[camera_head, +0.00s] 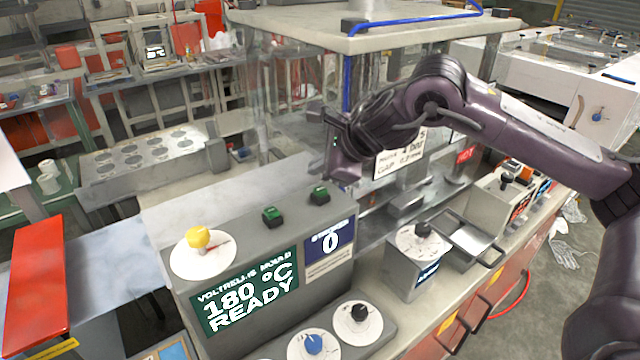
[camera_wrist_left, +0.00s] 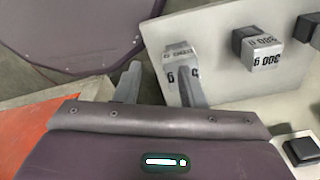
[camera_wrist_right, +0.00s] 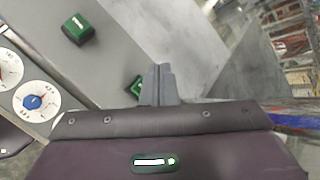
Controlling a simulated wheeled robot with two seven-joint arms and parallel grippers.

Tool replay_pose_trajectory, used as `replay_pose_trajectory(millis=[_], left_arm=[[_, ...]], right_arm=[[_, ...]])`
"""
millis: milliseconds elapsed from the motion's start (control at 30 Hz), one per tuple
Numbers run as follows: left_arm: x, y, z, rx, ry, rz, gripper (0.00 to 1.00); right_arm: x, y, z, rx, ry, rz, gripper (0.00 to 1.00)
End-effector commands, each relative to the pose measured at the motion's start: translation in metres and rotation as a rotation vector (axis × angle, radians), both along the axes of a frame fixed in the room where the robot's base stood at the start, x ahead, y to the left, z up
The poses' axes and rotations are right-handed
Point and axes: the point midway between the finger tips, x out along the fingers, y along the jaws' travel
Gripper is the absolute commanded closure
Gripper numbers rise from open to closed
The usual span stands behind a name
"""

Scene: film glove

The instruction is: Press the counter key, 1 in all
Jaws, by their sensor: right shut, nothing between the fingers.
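Two green keys sit on top of the grey console: one key (camera_head: 272,216) at the left, and another key (camera_head: 319,195) just behind the blue counter display (camera_head: 331,243), which reads 0. Their labels are too small to read. My right gripper (camera_head: 340,168) is above and beside the key near the display; its fingertips are hard to make out there. In the right wrist view its fingers (camera_wrist_right: 158,84) are shut and empty, partly covering one green key (camera_wrist_right: 136,87). The other key (camera_wrist_right: 78,28) is clear. My left gripper (camera_wrist_left: 158,84) is open, its fingers apart.
A yellow knob (camera_head: 198,238) stands left of the keys. The green screen (camera_head: 246,290) reads 180 °C READY. A black-knobbed box (camera_head: 416,262) and metal tray (camera_head: 466,246) stand right. In the left wrist view, weight blocks (camera_wrist_left: 257,45) sit near the left fingers.

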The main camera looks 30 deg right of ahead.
Motion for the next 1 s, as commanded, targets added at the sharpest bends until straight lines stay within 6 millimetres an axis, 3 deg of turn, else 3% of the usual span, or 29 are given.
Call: replay_pose_trajectory(millis=[267,1000], left_arm=[[0.002,0.0,0.021,0.001,-0.004,0.002,0.64],[-0.005,0.006,0.02,0.008,0.007,0.004,0.64]], right_arm=[[0.0,0.001,0.03,0.001,0.0,0.001,1.0],[0.0,0.0,0.03,0.001,-0.001,0.001,1.0]])
